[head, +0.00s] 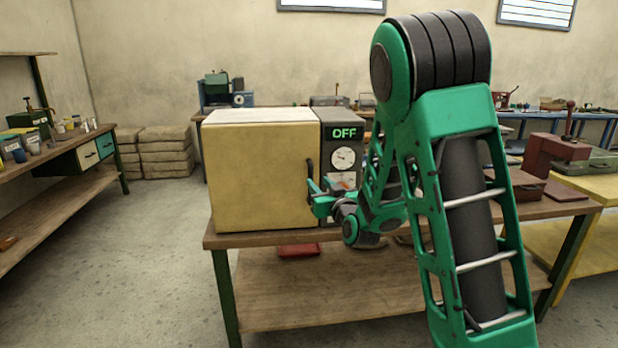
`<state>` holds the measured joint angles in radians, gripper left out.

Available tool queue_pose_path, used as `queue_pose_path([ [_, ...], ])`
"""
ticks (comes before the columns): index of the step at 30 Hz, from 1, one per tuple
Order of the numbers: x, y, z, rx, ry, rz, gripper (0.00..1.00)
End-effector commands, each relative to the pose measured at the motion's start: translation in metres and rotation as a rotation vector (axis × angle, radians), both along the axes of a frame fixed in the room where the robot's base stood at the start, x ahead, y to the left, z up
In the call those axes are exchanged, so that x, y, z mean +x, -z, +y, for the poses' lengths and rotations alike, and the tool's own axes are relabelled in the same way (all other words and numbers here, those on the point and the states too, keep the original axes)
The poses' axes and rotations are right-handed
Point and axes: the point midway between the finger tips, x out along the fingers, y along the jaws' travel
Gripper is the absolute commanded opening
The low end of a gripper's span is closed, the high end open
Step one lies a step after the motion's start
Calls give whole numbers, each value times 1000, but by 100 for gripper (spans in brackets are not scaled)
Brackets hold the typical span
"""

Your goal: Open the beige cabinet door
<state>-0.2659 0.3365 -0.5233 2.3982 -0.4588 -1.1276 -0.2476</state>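The beige cabinet (262,170) stands on a wooden workbench, left of centre. Its front door looks closed, with no gap showing along its edges. A dark upright handle (310,172) sits near the door's right edge. My gripper (314,194), with green fingers, is at the lower part of this handle, coming from the right. The fingertips overlap the handle in the picture. I cannot tell whether they touch it or close around it. My green and black arm hides what lies right of the cabinet's panel.
A dark panel (343,150) with a green "OFF" display and dials adjoins the door's right side. The workbench (228,240) has a lower shelf with a red object (298,251). Floor is open to the left, before stacked sacks (165,152). A red machine (552,155) stands right.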

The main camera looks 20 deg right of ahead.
Motion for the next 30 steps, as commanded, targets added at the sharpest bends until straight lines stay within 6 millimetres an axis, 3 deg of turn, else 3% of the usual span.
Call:
queue_pose_path([
  [9, 57, 1, -2, -2, -2, 0, 32],
  [15, 79, 0, -3, -1, -1, 0, 32],
  [28, 88, 1, -4, 0, 0, 2, 32],
  [30, 88, 0, -4, 0, 0, 1, 16],
])
